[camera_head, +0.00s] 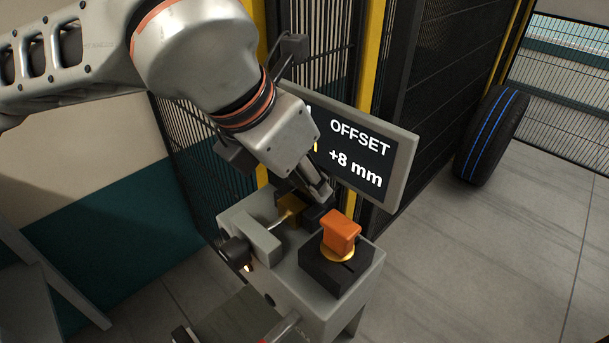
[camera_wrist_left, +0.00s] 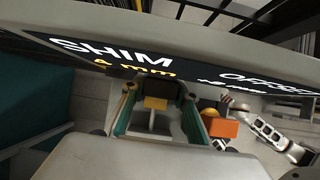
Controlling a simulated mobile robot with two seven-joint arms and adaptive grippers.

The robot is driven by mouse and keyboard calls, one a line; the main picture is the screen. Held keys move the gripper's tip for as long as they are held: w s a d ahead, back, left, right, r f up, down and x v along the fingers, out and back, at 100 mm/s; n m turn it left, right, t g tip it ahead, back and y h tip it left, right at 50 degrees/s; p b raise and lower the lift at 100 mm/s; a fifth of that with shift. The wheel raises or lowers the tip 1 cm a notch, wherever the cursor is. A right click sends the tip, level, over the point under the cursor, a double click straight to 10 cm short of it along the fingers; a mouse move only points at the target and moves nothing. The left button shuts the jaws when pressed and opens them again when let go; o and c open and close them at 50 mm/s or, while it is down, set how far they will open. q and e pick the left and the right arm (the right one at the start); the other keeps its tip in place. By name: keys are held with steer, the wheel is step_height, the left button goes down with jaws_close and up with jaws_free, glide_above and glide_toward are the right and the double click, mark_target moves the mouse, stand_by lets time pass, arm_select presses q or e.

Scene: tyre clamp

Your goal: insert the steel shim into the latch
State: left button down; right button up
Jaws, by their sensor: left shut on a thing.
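My left gripper (camera_head: 318,192) reaches down over a grey fixture (camera_head: 228,212) and shows large in the wrist view (camera_wrist_left: 157,92). It is shut on a small grey piece between its fingertips, which seems to be the steel shim; the fingers and arm mostly hide it. Just below the fingertips is a yellow block (camera_head: 290,208) on a thin rod from a grey housing (camera_head: 256,238), apparently part of the latch. The yellow block also shows in the wrist view (camera_wrist_left: 155,103). I cannot tell whether the held piece touches it. My right gripper is too small in the wrist view to read.
An orange block (camera_head: 341,232) on a yellow disc tops a black box (camera_head: 330,275) close right of the gripper. A screen (camera_head: 405,165) reading "OFFSET +8 mm" stands behind. Mesh fencing is beyond; a tyre (camera_head: 492,135) stands on open floor at right.

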mark_target(302, 192)
arm_select(q)
steer(key=f, duration=0.2)
steer(key=shift+s+a+f+g, duration=0.2)
steer(key=shift+s+f+g, duration=0.1)
steer(key=shift+s, duration=0.1)
steer(key=c, duration=1.5)
jaws_free()
steer(key=shift+d, duration=0.1)
steer(key=shift+w+d+f, duration=0.1)
steer(key=shift+w, duration=0.1)
steer(key=shift+r, duration=0.2)
